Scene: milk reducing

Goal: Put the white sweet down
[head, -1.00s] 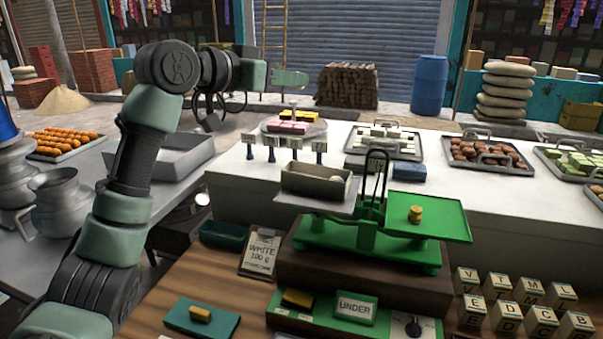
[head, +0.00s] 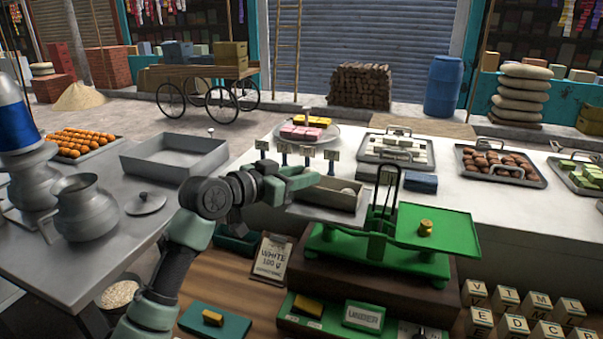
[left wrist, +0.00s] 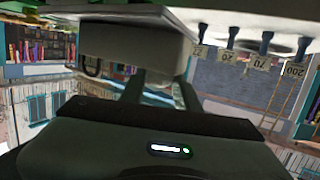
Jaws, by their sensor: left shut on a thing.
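My left gripper (head: 309,179) reaches in from the left in the head view, with its tip at the left end of the open box (head: 328,196) on the scale's left pan (head: 309,214). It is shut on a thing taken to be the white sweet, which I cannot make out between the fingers. A pale rounded piece (head: 347,192) shows inside the box at its right end. In the left wrist view, upside down, the grey box (left wrist: 140,45) covers the finger ends. The green scale (head: 375,245) holds a brass weight (head: 426,227) on its right pan (head: 445,235).
Price signs (head: 283,150) stand just behind the gripper. A tray of white sweets (head: 395,150) and a tray of brown sweets (head: 500,165) lie on the white counter. A WHITE 100 g card (head: 272,257) leans below the scale's left side. An empty grey tray (head: 175,155) stands at left.

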